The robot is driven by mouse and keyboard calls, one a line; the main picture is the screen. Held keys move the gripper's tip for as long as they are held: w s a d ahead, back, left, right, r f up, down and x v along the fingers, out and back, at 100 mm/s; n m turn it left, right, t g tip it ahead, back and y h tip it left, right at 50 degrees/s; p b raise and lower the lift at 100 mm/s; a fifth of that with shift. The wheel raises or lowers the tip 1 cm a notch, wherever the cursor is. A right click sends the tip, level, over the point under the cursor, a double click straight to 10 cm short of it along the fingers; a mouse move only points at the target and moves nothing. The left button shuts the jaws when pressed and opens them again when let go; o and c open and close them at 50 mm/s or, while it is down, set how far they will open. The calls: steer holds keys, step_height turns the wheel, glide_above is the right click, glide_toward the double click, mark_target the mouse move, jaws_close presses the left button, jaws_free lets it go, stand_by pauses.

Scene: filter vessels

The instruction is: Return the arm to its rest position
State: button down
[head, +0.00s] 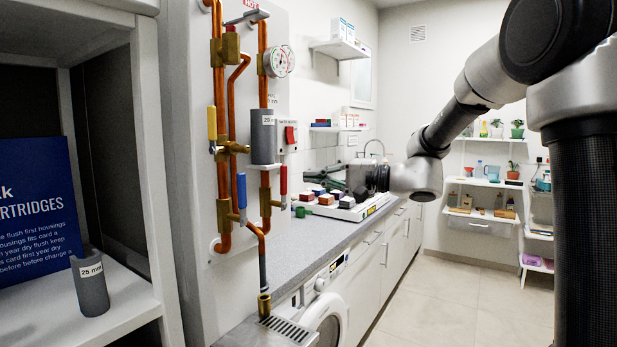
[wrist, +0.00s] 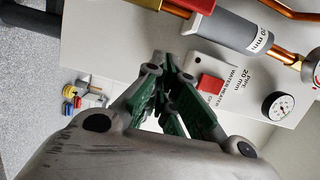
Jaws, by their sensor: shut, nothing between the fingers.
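My gripper (head: 322,184) is at the end of my arm, above the grey worktop, with its fingers pointing left toward the pipe board. In the wrist view my gripper (wrist: 163,68) has its green-padded fingers drawn together at the tips, with nothing between them. The fingers appear apart from the white switch box with the red switch (head: 290,136), which also shows as a red switch (wrist: 210,84) beyond the fingertips in the wrist view. My arm reaches in from the upper right of the head view.
A grey curved 25 mm piece (head: 90,284) stands on the left shelf. A white tray (head: 352,211) with coloured blocks lies below my gripper. The floor at right is clear.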

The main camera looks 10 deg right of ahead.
steer(key=v, duration=0.8)
steer(key=s+d+f+m+g+h, duration=0.1)
steer(key=s+d+f+g+h, duration=0.15)
steer(key=s+f, duration=0.4)
steer(key=s+d+f+g+h, duration=0.2)
steer(key=s+d+f+h, duration=0.25)
steer(key=f, duration=0.35)
steer(key=s+d+n+h, duration=0.3)
steer(key=s+d+h, duration=0.1)
steer(key=s, duration=0.4)
steer(key=s+d+n+t+h, duration=0.1)
steer(key=s+d+n+h, duration=0.1)
steer(key=s+d+h, duration=0.3)
steer(key=s+d+r, duration=0.1)
steer(key=s+d, duration=0.1)
steer(key=s, duration=0.1)
steer(key=shift+d+n, duration=0.15)
steer(key=shift+n, duration=0.25)
